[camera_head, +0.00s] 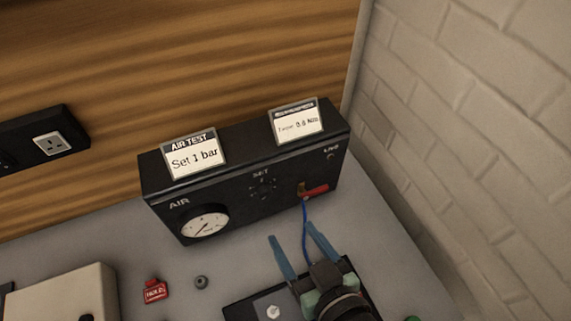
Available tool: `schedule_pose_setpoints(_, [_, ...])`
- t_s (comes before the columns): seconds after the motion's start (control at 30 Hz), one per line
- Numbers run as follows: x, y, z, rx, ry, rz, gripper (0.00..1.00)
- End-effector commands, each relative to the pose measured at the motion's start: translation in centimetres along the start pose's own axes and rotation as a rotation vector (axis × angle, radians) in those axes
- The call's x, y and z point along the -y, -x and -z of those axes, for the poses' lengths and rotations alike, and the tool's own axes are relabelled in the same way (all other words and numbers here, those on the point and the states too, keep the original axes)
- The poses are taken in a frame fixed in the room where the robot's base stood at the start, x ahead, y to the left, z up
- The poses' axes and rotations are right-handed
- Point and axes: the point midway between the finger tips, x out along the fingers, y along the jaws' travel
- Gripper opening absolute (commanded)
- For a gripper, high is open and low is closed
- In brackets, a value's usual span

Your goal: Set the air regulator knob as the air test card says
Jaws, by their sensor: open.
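The air test card (195,157) stands on top of a black air box and reads "Set 1 bar". The air regulator knob (263,188) is a small dark knob under the word SET on the box front; its pointer setting is too small to read. The round white gauge (205,223) marked AIR has a dark needle; its value is not readable. My gripper (292,232) has two blue fingers spread apart in front of the box, below and right of the knob, apart from it. Nothing shows held between them.
A red lever (314,190) sits right of the knob, with a blue hose (305,225) running down behind my fingers. A second card (297,123) stands on the box. A red tag (155,291), small grey part (201,282) and beige box (70,296) lie in front. A brick wall (470,130) bounds the right.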

Motion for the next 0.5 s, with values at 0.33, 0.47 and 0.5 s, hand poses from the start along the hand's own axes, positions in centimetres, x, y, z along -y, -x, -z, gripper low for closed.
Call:
schedule_pose_setpoints(0.33, [0.0,-4.4,0.4,-0.003,-0.009,0.003,0.69])
schedule_pose_setpoints(0.47, [0.0,-6.8,0.3,-0.002,-0.009,0.003,0.69])
schedule_pose_setpoints(0.5, [0.0,-7.6,0.3,-0.002,-0.008,0.002,0.69])
